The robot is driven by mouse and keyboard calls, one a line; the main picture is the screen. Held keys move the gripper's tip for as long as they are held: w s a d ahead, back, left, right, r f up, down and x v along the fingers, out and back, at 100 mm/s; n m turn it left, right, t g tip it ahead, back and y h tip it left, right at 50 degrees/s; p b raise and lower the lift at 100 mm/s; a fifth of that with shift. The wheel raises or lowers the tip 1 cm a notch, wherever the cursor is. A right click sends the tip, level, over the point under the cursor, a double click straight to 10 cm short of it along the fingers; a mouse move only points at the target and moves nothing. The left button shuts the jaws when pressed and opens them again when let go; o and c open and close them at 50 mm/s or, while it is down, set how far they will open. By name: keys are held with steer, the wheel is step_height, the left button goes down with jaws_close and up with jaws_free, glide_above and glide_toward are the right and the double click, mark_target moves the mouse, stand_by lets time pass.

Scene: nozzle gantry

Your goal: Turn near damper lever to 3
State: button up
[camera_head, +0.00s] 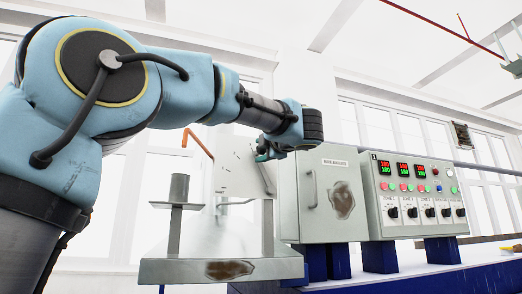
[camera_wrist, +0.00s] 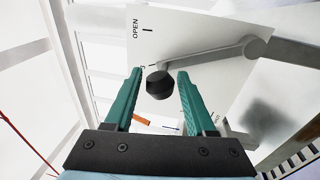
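In the wrist view a grey damper lever (camera_wrist: 205,60) runs from its round pivot at upper right to a dark knob (camera_wrist: 159,85). It lies across a white scale plate (camera_wrist: 185,22) marked OPEN at the top. A digit that looks like 3 sits just left of the knob, partly hidden, and lower lettering is partly covered. My gripper (camera_wrist: 158,78) has its teal fingers apart on either side of the knob, with a visible gap on each side. In the head view my gripper (camera_head: 268,153) is at the right of the plate (camera_head: 237,168); the knob is not clear there.
An orange bar (camera_head: 200,144) shows left of the plate. A grey cabinet (camera_head: 328,228) with a stained door stands close right of my gripper. Further right is a control box (camera_head: 415,170) with red and green displays. A grey hood-like base (camera_head: 180,268) lies below.

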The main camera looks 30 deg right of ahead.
steer(key=shift+o, duration=0.7)
steer(key=s+f+b, duration=0.1)
steer(key=s+b, duration=0.3)
steer(key=s, duration=0.6)
steer(key=shift+s+a+f, duration=0.25)
steer(key=shift+s+a, duration=0.05)
steer(key=shift+a, duration=0.05)
